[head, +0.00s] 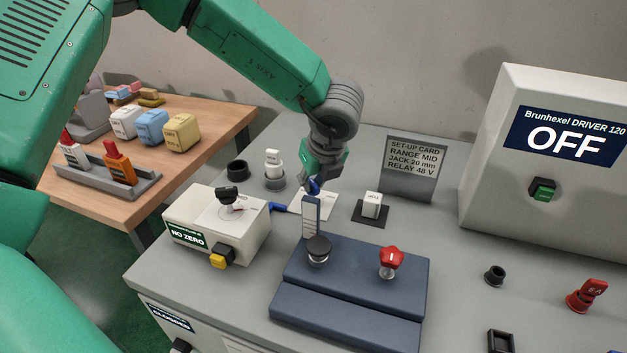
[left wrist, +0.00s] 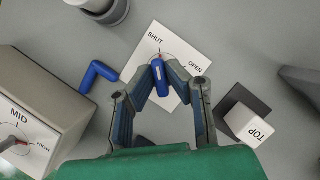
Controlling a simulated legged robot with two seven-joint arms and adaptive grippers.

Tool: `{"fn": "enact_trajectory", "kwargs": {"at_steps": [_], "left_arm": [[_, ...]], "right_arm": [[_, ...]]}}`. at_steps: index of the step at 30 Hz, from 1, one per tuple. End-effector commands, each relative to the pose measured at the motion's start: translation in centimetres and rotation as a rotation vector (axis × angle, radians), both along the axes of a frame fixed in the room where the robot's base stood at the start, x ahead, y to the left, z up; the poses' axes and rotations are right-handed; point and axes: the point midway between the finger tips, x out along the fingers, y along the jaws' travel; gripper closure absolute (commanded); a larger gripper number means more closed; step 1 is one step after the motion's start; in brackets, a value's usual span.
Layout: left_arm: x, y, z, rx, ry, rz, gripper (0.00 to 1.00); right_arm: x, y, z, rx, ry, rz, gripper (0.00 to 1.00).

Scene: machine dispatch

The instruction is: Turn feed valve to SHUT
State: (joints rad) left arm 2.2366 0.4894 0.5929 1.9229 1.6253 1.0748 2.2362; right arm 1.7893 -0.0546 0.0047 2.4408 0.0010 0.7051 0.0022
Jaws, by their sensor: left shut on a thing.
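The feed valve's white card (left wrist: 185,88) lies flat on the grey bench top, with SHUT printed at its upper left and OPEN to the right. It also shows partly in the head view (head: 326,207). A blue valve handle (left wrist: 161,78) with a small orange-red tip stands on the card. The tip points up the picture, near the SHUT word. My left gripper (left wrist: 160,72) has its fingertips closed on the handle from both sides. In the head view my left gripper (head: 313,183) reaches down behind the blue fixture's upright plate, which partly hides the card. My right gripper is not in view.
A blue elbow piece (left wrist: 97,75) lies left of the card. A selector box (head: 190,222) stands left, a white TOP block (head: 372,204) on a black pad right. The blue fixture (head: 350,285) with two knobs stands in front. A set-up card (head: 412,165) stands behind.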

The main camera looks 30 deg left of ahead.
Motion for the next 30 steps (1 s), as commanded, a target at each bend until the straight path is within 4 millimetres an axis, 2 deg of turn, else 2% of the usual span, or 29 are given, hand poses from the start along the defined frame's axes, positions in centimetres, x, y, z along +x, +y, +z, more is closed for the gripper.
{"fn": "enact_trajectory", "kwargs": {"at_steps": [1, 7, 8, 9, 19, 22, 26, 30], "left_arm": [[-0.4, -0.2, -0.5, -0.006, 0.013, 0.000, 1.00], [-0.4, -0.3, -0.5, -0.006, 0.013, 0.000, 1.00], [-0.4, -0.3, -0.5, -0.007, 0.012, 0.000, 0.82], [-0.4, -0.3, -0.5, -0.007, 0.012, -0.001, 0.69], [-0.2, -0.1, -0.1, -0.005, 0.003, -0.001, 0.69], [-0.2, -0.2, 0.6, -0.004, 0.002, -0.001, 0.69], [-0.6, -1.0, 2.5, -0.004, -0.001, -0.003, 0.69], [-1.1, -2.0, 5.4, -0.004, -0.001, -0.002, 0.69]], "right_arm": [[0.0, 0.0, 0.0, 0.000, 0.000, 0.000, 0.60], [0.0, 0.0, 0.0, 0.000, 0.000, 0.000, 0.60], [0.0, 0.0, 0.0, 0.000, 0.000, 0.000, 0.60], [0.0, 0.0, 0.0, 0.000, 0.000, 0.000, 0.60], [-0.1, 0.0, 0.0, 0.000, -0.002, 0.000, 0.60], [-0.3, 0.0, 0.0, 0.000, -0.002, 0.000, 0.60], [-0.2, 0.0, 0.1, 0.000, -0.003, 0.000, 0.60], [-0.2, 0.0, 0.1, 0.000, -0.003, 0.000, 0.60]]}}
